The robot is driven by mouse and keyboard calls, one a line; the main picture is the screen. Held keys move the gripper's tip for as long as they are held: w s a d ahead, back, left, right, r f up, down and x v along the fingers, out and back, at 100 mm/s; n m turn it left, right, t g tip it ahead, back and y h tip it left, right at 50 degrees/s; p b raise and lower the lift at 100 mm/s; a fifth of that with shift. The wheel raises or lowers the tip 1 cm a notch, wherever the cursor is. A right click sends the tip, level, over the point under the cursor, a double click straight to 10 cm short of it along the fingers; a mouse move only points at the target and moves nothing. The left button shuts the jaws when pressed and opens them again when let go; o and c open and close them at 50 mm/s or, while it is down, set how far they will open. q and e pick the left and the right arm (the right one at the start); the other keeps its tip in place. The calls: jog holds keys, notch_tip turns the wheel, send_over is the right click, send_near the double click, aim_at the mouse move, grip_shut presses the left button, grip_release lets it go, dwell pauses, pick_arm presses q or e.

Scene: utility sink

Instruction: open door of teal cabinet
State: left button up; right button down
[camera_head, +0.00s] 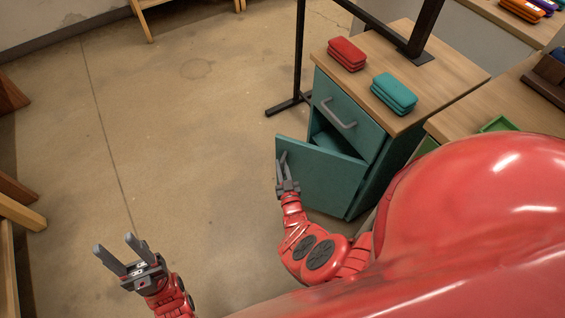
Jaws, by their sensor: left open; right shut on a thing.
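The teal cabinet (375,185) stands right of centre with a light wood top. Its lower door (325,175) is ajar, swung out to the left, with a dark gap showing behind its top edge. A closed drawer with a grey handle (339,113) is above the door. My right gripper (282,160) is at the door's free left edge and shut on the door there. Its fingers hide the exact spot of contact. My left gripper (112,242) is open and empty over the floor at lower left, well apart from the cabinet.
Red cases (347,54) and teal cases (394,93) lie on the cabinet top. A black metal stand (300,55) is behind the cabinet. Wooden furniture (20,213) is at the left edge. The floor left of the door is clear. My red body covers the lower right.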

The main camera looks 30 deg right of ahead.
jog(key=shift+s+a+n+y+p, duration=0.25)
jog(key=shift+s+a+y, duration=0.1)
jog(key=shift+s, duration=0.2)
jog(key=shift+s+a+n+y+p, duration=0.25)
jog(key=shift+s+y, duration=0.1)
jog(key=shift+s, duration=0.15)
jog(key=s+a+n+g+y+b, duration=0.1)
jog(key=s+a+n+y+b, duration=0.1)
jog(key=s+n+y, duration=0.2)
jog(key=s+a+n+g+y+b, duration=0.2)
jog(key=s+n+y, duration=0.3)
jog(key=s+y, duration=0.5)
jog(key=shift+s+a+b, duration=0.45)
jog(key=shift+s+a, duration=0.05)
jog(key=shift+s, duration=3.65)
jog(key=shift+n, duration=0.3)
jog(key=c, duration=1.1)
grip_release()
